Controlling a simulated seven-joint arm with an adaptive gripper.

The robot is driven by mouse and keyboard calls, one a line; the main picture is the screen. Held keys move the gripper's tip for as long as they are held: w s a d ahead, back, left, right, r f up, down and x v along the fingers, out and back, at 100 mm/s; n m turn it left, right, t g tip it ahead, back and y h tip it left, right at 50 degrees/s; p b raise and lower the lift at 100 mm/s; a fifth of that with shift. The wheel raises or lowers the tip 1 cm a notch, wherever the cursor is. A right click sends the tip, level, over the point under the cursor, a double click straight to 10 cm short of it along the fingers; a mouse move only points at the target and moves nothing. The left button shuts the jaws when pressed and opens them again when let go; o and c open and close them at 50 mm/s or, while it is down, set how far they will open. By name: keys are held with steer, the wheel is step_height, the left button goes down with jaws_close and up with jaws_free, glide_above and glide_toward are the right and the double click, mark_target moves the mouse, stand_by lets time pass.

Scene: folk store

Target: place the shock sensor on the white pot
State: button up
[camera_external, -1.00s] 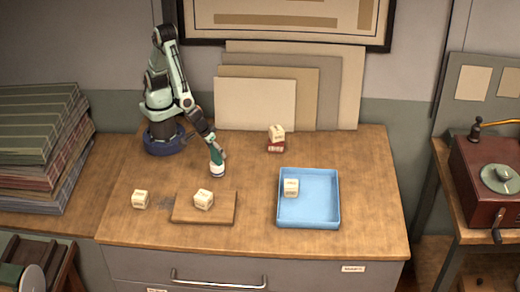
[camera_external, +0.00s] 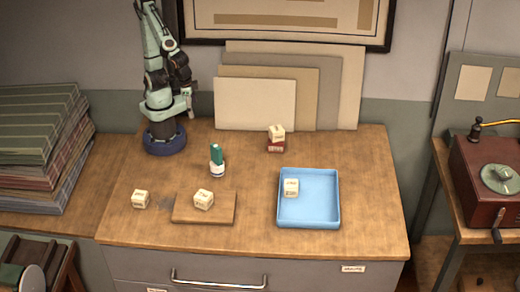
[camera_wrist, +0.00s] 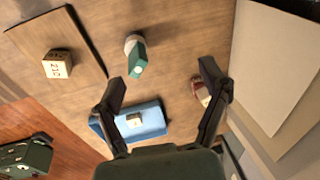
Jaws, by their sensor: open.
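A teal upright piece (camera_external: 216,153), which looks like the shock sensor, stands with its lower end at the white pot (camera_external: 217,169) in the middle of the wooden tabletop. In the wrist view the teal piece (camera_wrist: 138,63) and the white pot (camera_wrist: 132,42) appear together beyond my fingers. I cannot tell whether the teal piece rests on the rim or down inside. My gripper (camera_wrist: 162,84) is open, with nothing between its fingers, and is well away from the teal piece. In the external view my arm is folded up above its base.
A wooden board (camera_external: 225,214) bears a cream cube (camera_external: 203,199). Another cube (camera_external: 140,199) lies left of it. A blue tray (camera_external: 320,212) at right holds a cube (camera_external: 291,187). A cube (camera_external: 276,132) tops a red box (camera_external: 276,146) at the back.

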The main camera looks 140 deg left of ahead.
steer(key=s+r+m+h, duration=0.1)
steer(key=s+m, duration=0.6)
steer(key=m, duration=0.1)
steer(key=shift+s, duration=0.25)
stand_by(0.7)
